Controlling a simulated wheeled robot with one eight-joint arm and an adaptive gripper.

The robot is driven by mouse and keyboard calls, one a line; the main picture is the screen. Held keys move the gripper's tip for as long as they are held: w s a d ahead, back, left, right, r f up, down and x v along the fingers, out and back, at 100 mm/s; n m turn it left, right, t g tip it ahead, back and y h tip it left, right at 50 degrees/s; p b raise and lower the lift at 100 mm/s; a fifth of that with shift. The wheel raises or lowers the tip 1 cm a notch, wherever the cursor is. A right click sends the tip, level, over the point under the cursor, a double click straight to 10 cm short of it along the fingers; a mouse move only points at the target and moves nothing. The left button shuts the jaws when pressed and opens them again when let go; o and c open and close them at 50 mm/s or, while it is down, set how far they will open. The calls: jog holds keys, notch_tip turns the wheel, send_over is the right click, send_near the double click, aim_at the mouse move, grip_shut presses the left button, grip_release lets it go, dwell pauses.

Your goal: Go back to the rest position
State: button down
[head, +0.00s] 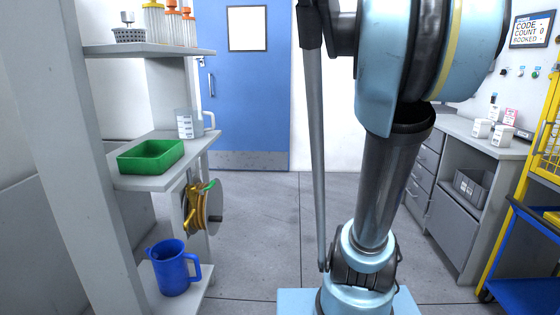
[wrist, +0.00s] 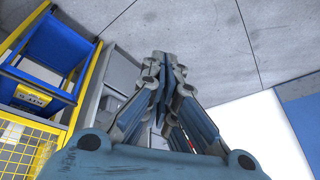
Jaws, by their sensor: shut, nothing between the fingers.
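My gripper (wrist: 165,80) shows in the wrist view with its fingers together, shut and empty. The gripper itself is out of that view.
At left in the head view, shelves hold a green tray (head: 150,157), a clear beaker (head: 185,124) and a blue jug (head: 173,268). A blue door (head: 249,100) stands behind. A yellow and blue trolley (head: 522,290) and a counter (head: 465,135) are at right. The centre floor is clear.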

jog(key=s+a+f+n+y, duration=0.1)
jog(key=s+a+f+n, duration=0.4)
jog(key=s+a+f, duration=0.2)
jog(key=s+a+f+n+g+y, duration=0.1)
jog(key=s+a+f+n, duration=0.5)
jog(key=s+f, duration=0.6)
jog(key=shift+a+f+y, duration=0.4)
jog(key=shift+a+f, duration=0.4)
jog(key=shift+a, duration=0.2)
jog(key=shift+w, duration=0.1)
